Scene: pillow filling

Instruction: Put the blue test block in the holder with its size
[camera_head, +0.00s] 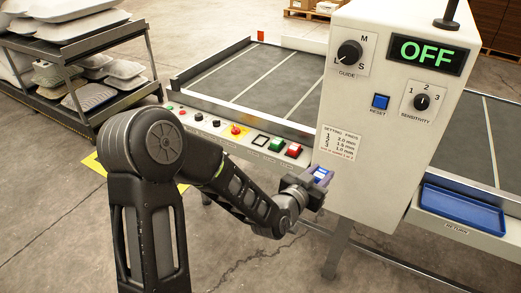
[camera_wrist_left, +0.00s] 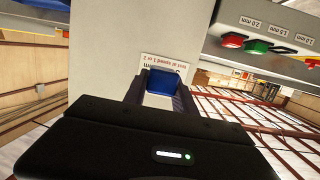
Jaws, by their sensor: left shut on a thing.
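My left gripper (camera_head: 318,180) is shut on the blue test block (camera_head: 322,173), in front of the machine's white cabinet below the printed settings card. Size labels 2.0 mm, 1.5 mm and 1.0 mm (camera_wrist_left: 278,33) run along the rail by the buttons in the left wrist view. I cannot make out the holders themselves clearly. My right gripper is not in view.
The white cabinet (camera_head: 385,110) carries a guide knob, a sensitivity knob, a blue reset button and a display reading OFF. A button panel (camera_head: 225,130) edges the grey conveyor. A blue return tray (camera_head: 462,208) is at right. A pillow rack (camera_head: 75,70) stands at left.

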